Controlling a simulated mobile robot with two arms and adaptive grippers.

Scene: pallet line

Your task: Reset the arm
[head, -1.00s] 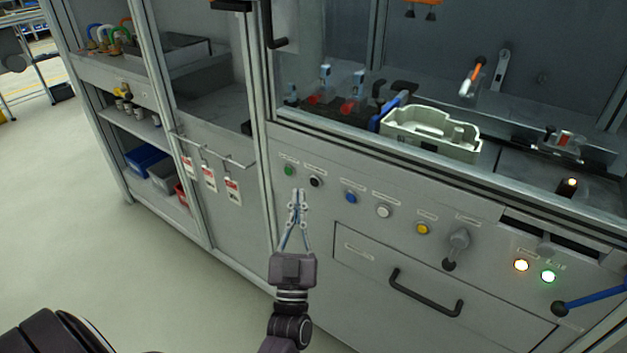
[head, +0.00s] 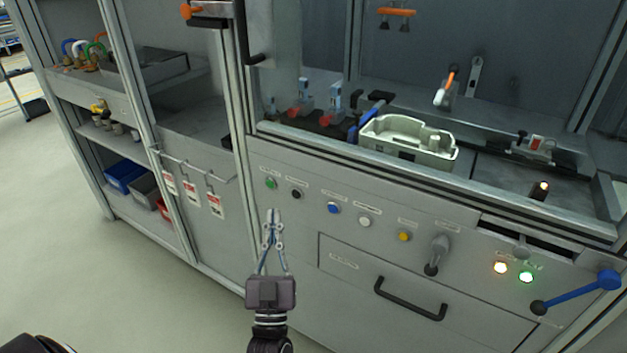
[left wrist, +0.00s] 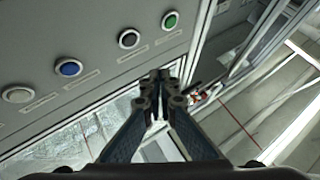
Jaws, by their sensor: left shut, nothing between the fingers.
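My left gripper (head: 273,222) is in front of the machine's button panel, below the green button (head: 271,184) and the black button (head: 296,194). Its fingertips are together with nothing between them. In the left wrist view the shut fingers (left wrist: 160,82) point toward the panel, apart from the green button (left wrist: 170,20), black button (left wrist: 130,38) and blue button (left wrist: 69,67). My right gripper is not in view.
The panel also carries a white button (head: 365,221), a yellow button (head: 404,236) and a lit green lamp (head: 526,277). A drawer handle (head: 410,299) and a blue lever (head: 580,292) stick out on the right. A grey-green tray (head: 408,140) sits inside the enclosure. Open floor lies left.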

